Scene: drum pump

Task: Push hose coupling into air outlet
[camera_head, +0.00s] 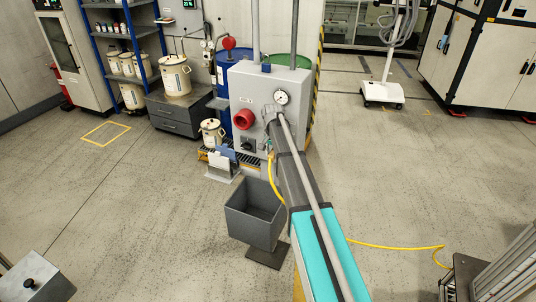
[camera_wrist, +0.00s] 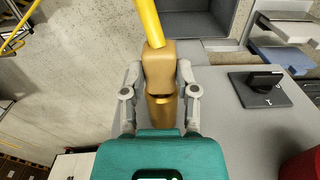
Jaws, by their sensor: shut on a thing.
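A brass-coloured hose coupling (camera_wrist: 159,66) with a yellow hose (camera_wrist: 149,22) in its end sits between the fingers of my gripper (camera_wrist: 159,78) in the wrist view. The fingers are shut on it from both sides. Directly below it in that view is another brass-coloured piece (camera_wrist: 161,112), with a dark notch between the two. I cannot tell whether this is the air outlet or part of the coupling, nor whether they are joined.
The cabinet front bears a pressure gauge (camera_head: 281,98), a red socket (camera_head: 243,119) and a black switch (camera_head: 248,146); the switch (camera_wrist: 264,81) is right of my gripper in the wrist view. A grey open bin (camera_head: 254,218) stands below. The yellow hose crosses the floor at right.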

